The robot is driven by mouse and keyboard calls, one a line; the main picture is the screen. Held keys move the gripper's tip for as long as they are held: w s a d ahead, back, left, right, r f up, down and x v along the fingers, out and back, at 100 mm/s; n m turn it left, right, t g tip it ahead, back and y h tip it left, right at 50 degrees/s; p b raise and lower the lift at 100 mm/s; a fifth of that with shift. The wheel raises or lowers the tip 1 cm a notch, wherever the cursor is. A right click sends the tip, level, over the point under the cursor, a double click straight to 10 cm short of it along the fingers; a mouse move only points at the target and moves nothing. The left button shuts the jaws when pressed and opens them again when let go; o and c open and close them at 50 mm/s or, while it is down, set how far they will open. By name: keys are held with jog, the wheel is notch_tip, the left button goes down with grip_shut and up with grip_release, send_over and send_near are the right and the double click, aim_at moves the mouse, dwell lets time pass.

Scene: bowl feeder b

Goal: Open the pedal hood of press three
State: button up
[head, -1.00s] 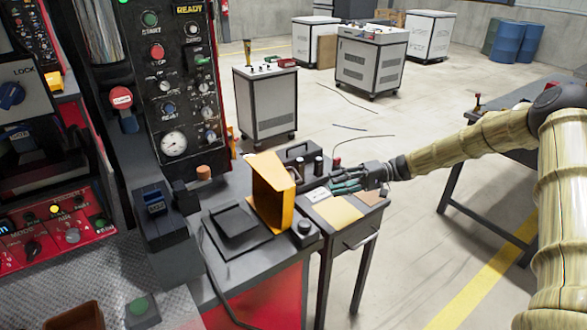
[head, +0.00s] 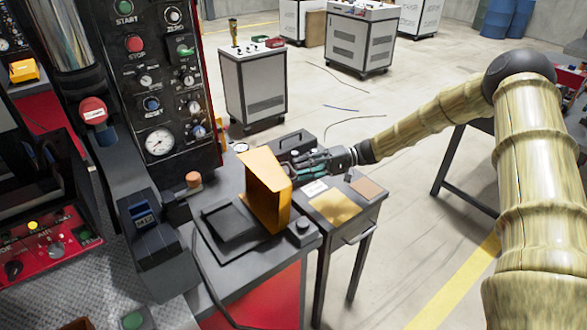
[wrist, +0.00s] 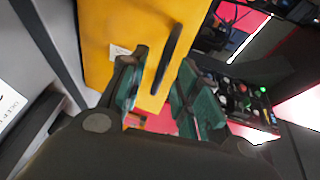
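The yellow hood (head: 265,196) stands upright on the grey bench beside a flat black pedal unit (head: 229,221). In the wrist view its yellow face (wrist: 112,28) fills the upper middle and carries a black bar handle (wrist: 169,55) and a small white label. My gripper (head: 303,166) is at the right side of the hood in the head view. In the wrist view my gripper (wrist: 160,92) is open, with its green-padded fingers on either side of the lower end of the handle. I cannot tell whether either finger touches it.
The press control panel (head: 155,80) with buttons and gauges rises at the left. A black toolbox (head: 297,140) is behind my gripper, and a small table (head: 345,222) with flat cards is at the right. A round black knob (head: 302,230) sits near the hood.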

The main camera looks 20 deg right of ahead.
aim_at(293, 170)
jog(key=a, duration=0.3)
jog(key=shift+a+f+p, duration=0.15)
jog(key=shift+a+p, duration=0.05)
jog(key=shift+p, duration=0.15)
jog(key=shift+s, duration=0.1)
grip_shut()
